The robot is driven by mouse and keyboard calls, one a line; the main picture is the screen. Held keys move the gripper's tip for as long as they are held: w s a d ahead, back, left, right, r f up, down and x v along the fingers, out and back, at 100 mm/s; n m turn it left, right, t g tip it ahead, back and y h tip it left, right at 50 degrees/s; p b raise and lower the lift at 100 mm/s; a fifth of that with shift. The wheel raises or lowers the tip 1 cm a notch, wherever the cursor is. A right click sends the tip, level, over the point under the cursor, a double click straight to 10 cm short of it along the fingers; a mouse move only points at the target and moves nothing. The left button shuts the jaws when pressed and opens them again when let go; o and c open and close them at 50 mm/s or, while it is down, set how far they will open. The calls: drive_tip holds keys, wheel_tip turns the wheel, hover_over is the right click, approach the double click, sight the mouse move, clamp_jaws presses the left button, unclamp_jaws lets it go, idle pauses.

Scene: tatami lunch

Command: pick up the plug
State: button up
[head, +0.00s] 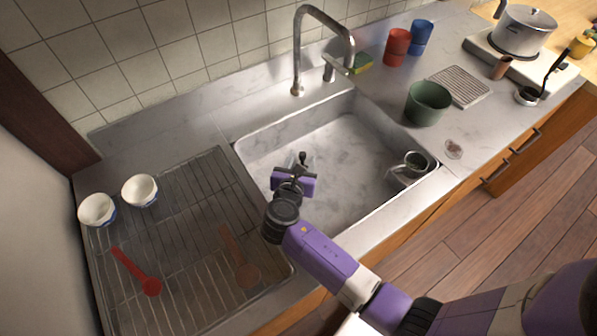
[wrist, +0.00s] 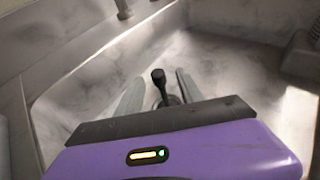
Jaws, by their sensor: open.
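The plug (wrist: 158,78) is a small black piece with a round-topped stem and a wider dark base. In the wrist view it stands between the two grey fingers of my gripper (wrist: 160,88), with gaps on both sides. The gripper's purple body hides part of the base. In the head view the plug's dark top (head: 302,156) shows just beyond my gripper (head: 298,165), which reaches down into the left part of the sink (head: 345,150). My gripper is open and holds nothing. Whether the fingertips touch the sink floor cannot be told.
A metal mug (head: 413,162) lies at the sink's right side. The faucet (head: 298,55) rises behind the sink. A green pot (head: 428,104) stands right.

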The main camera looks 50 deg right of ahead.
drive_tip(key=x, duration=0.5)
drive_tip(key=shift+w+d+f, duration=0.2)
drive_tip(key=shift+d, duration=0.1)
drive_tip(key=shift+c, duration=0.5)
clamp_jaws()
idle(0.7)
